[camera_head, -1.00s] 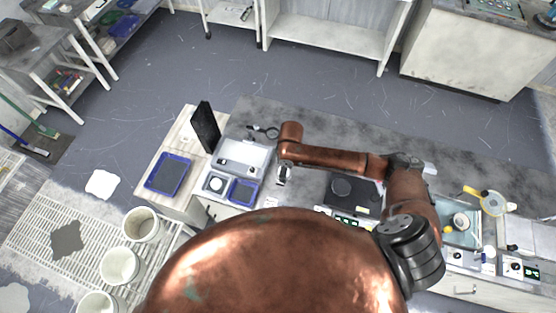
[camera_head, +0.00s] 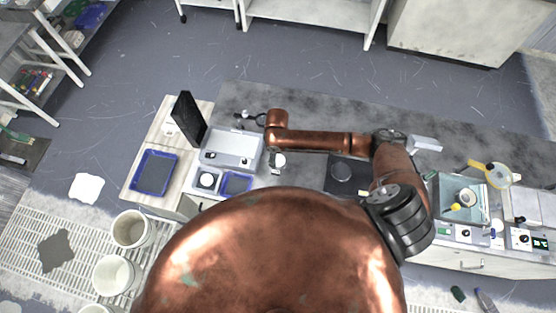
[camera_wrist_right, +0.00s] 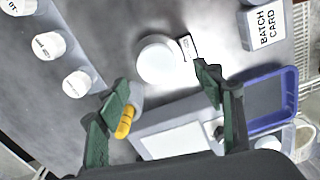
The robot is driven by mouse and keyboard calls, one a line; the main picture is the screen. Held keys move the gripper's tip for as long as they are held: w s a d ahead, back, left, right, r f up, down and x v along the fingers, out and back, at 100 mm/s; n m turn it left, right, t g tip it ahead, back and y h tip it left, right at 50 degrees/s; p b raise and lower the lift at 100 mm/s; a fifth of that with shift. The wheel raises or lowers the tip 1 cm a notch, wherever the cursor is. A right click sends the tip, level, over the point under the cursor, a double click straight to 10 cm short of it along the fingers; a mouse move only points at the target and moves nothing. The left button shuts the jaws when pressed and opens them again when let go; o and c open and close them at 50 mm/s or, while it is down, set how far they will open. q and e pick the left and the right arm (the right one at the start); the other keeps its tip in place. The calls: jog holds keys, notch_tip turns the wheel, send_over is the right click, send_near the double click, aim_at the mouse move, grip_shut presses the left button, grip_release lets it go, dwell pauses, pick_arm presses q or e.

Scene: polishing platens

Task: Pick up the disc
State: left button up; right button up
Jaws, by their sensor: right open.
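A white round disc (camera_wrist_right: 157,60) lies on the grey bench top in the right wrist view, with a small label card beside it. A small white round shape under my arm in the head view (camera_head: 279,160) appears to be the same disc. My right gripper (camera_wrist_right: 163,77) is open, with its two green fingers apart and nothing between them. The disc is just beyond the fingertips, roughly in line with the gap. In the head view my copper arm hides most of this gripper. My left gripper is in no view.
A yellow object (camera_wrist_right: 125,122) lies close to the left finger. A grey-white unit (camera_wrist_right: 182,135) and a blue tray (camera_wrist_right: 284,75) are near the gripper. White-capped bottles (camera_wrist_right: 48,45) stand at the left, and a batch card (camera_wrist_right: 266,24) is at upper right. A black upright panel (camera_head: 188,120) stands further left.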

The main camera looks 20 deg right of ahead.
aim_at(278, 159)
jog(key=f, duration=0.4)
jog(key=shift+d, duration=0.3)
jog(key=shift+c, duration=0.3)
jog(key=c, duration=1.4)
